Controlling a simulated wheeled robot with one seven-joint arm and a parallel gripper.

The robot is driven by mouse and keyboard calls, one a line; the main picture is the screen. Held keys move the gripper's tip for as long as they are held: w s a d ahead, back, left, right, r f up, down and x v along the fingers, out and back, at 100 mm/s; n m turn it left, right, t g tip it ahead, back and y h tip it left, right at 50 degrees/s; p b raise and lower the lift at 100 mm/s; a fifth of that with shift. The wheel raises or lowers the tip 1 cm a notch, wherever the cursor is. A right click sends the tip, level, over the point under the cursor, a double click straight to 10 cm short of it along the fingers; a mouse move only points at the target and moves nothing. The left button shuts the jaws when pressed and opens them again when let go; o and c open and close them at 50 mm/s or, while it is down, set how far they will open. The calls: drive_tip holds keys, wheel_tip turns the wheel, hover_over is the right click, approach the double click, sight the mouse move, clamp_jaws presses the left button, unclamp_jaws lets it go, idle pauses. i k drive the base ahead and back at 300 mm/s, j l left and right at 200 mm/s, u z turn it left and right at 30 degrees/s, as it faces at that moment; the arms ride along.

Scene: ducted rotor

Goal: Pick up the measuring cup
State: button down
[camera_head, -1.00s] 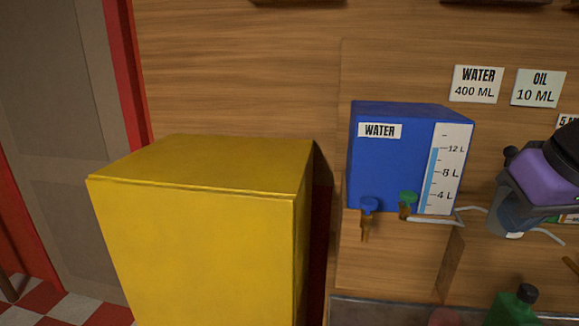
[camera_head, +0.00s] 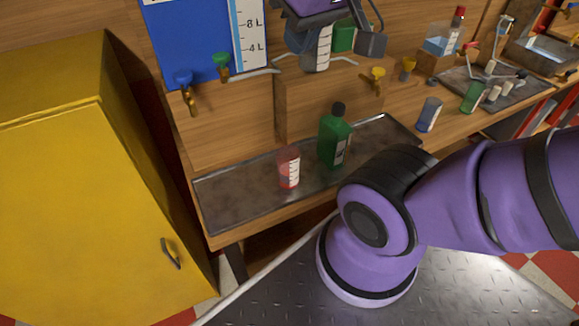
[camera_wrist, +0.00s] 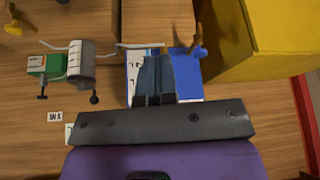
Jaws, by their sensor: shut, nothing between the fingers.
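A small clear reddish cup with white markings (camera_head: 289,168), which looks like the measuring cup, stands upright on the dark metal tray (camera_head: 235,200) in the head view. A green bottle with a black cap (camera_head: 335,138) stands to its right. My gripper (camera_wrist: 155,65) shows in the wrist view with its dark fingers together and empty, in front of the blue water tank (camera_wrist: 187,75). In the head view my gripper is partly cut off at the top edge, above and apart from the cup. The cup is not seen in the wrist view.
A yellow cabinet (camera_head: 60,190) stands at the left. Taps (camera_head: 222,65) and thin pipes stick out above the tray. A blue marked cup (camera_head: 429,114) stands on the wooden counter to the right. The tray left of the cup is bare.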

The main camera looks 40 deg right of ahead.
sight(288, 157)
drive_tip(key=i+j+z, duration=0.2)
drive_tip(key=j, duration=0.35)
drive_tip(key=j+z, duration=0.2)
drive_tip(key=j, duration=0.35)
drive_tip(key=j+z, duration=0.2)
drive_tip(key=j, duration=0.4)
drive_tip(key=i, duration=0.05)
